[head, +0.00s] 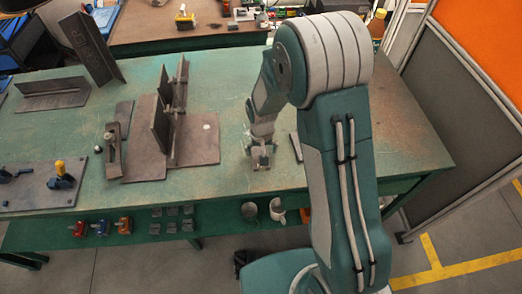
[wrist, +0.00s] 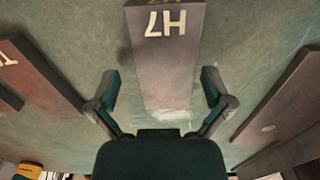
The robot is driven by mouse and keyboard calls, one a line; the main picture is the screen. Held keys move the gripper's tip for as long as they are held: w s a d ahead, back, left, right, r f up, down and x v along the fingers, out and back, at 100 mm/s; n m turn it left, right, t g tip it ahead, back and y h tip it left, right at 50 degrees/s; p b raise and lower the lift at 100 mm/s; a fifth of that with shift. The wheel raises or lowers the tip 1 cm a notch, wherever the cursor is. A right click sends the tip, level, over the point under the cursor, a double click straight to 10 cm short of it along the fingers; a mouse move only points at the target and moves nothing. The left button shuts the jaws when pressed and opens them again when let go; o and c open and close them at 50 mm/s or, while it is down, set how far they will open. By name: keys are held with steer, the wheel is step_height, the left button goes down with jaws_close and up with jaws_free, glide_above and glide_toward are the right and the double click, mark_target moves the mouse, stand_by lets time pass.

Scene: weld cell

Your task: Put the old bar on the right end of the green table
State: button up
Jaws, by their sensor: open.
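A flat dark bar marked H7 (wrist: 165,75) lies on the green table (head: 405,150), between the open fingers of my gripper (wrist: 160,90) in the wrist view. The fingers stand on either side of it with a gap to each side. In the head view my gripper (head: 262,158) is low over the middle of the table and mostly hides this bar. Another dark bar (wrist: 42,85) with a partly visible letter lies at the left in the wrist view. I cannot tell from a label which bar is the old one.
A brown plate with upright pieces (head: 200,140) stands left of my gripper in the head view. An angled steel piece (head: 92,48) and a clamp plate (head: 38,188) are farther left. The table's right end looks bare where my arm does not hide it. Grey partitions (head: 455,110) stand beyond.

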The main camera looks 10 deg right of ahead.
step_height(320, 180, up, 12)
steer(key=r, duration=0.1)
steer(key=s+d+r+t, duration=0.3)
steer(key=s+d+r, duration=0.2)
steer(key=s+r, duration=0.5)
steer(key=s+d+r+t, duration=0.2)
steer(key=s+d+r, duration=0.1)
steer(key=s+r, duration=0.4)
steer(key=s, duration=0.3)
steer(key=shift+s+d+t, duration=0.25)
steer(key=shift+d+t, duration=0.05)
